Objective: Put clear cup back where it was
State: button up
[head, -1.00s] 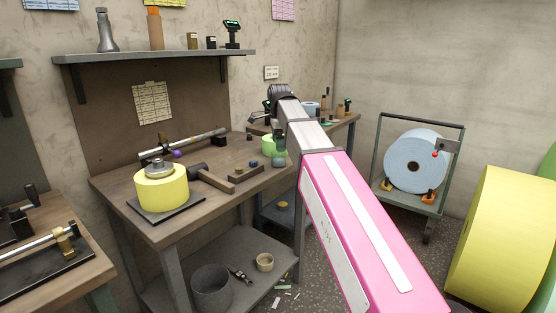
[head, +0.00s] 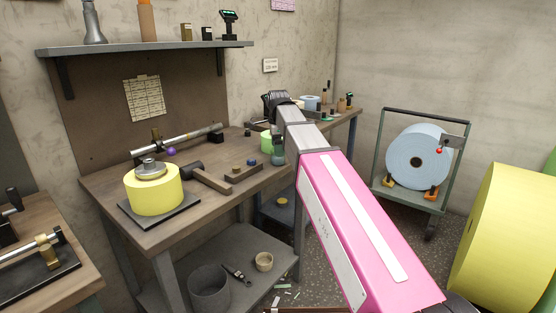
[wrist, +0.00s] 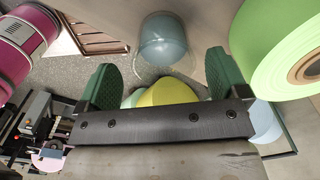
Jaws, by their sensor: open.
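The clear cup (wrist: 165,42) is a pale bluish see-through cup in the upper middle of the wrist view. It appears upside down there, its rim towards the bottom of the picture. It shows in the gap between the green finger pads, near their tips. My gripper (wrist: 162,68) is open, one pad on each side of the cup; I cannot tell whether either touches it. In the head view my gripper (head: 278,138) is small and partly hidden by my arm. A small grey-teal shape (head: 278,158) just below it may be the cup.
A light green roll (wrist: 290,45) is close to the right finger in the wrist view. The workbench (head: 145,232) carries a yellow roll (head: 154,194) and a mallet (head: 207,177). A cart with a blue roll (head: 417,158) stands at the right. A large yellow roll (head: 505,240) is nearer.

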jog(key=shift+w+d+f, duration=0.15)
jog(key=shift+f, duration=2.35)
jog(key=c, duration=1.1)
jog(key=shift+r, duration=0.15)
